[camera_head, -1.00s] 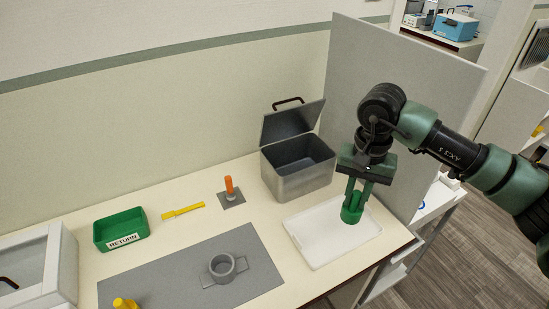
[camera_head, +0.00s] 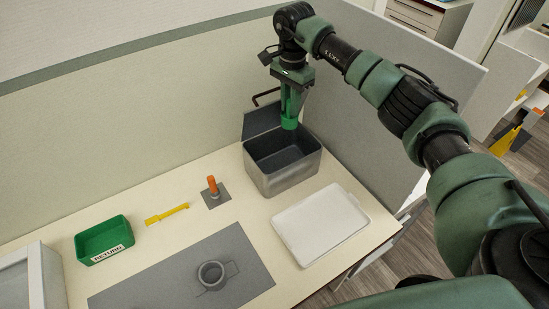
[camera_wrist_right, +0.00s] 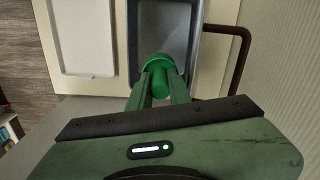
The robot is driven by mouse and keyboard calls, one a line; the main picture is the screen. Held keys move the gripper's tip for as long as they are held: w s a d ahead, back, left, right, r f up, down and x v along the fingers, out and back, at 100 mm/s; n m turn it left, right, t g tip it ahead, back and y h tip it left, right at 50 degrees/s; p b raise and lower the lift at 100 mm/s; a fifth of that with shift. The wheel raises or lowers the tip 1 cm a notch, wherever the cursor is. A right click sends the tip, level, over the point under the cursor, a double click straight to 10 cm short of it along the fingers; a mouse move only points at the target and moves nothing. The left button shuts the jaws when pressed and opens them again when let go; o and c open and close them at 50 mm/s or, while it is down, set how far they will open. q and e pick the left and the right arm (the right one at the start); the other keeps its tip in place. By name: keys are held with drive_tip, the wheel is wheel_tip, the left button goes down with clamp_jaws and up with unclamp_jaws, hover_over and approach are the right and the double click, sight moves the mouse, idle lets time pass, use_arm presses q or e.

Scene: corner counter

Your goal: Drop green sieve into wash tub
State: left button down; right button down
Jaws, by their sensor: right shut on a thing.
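The green sieve (camera_head: 289,123) is a small bright green cup-like piece held between the fingers of my right gripper (camera_head: 291,108). It hangs over the back part of the open grey metal wash tub (camera_head: 285,181), near the raised lid. In the right wrist view the sieve (camera_wrist_right: 157,66) sits at the tips of my right gripper (camera_wrist_right: 158,88), with the dark tub opening (camera_wrist_right: 185,30) behind it. The sieve appears above the rim, apart from the tub floor. My left gripper is not in view.
A white tray (camera_head: 320,224) lies in front of the tub. A grey mat (camera_head: 150,290) with a ring-shaped holder (camera_head: 212,275), a green RETURN bin (camera_head: 104,240), a yellow tool (camera_head: 167,214) and an orange-handled piece (camera_head: 212,185) stand left. A grey partition (camera_head: 400,90) rises at the right.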

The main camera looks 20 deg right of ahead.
sight(289, 119)
drive_tip(key=shift+s+f, duration=0.15)
drive_tip(key=shift+f, duration=0.45)
drive_tip(key=shift+f+b, duration=1.35)
drive_tip(key=shift+f, duration=0.75)
drive_tip(key=c, duration=1.2)
unclamp_jaws()
drive_tip(key=shift+c, duration=0.2)
wheel_tip(289, 119, up, 8)
drive_tip(key=p, duration=0.4)
drive_tip(key=shift+p, duration=0.35)
drive_tip(key=shift+f, duration=0.1)
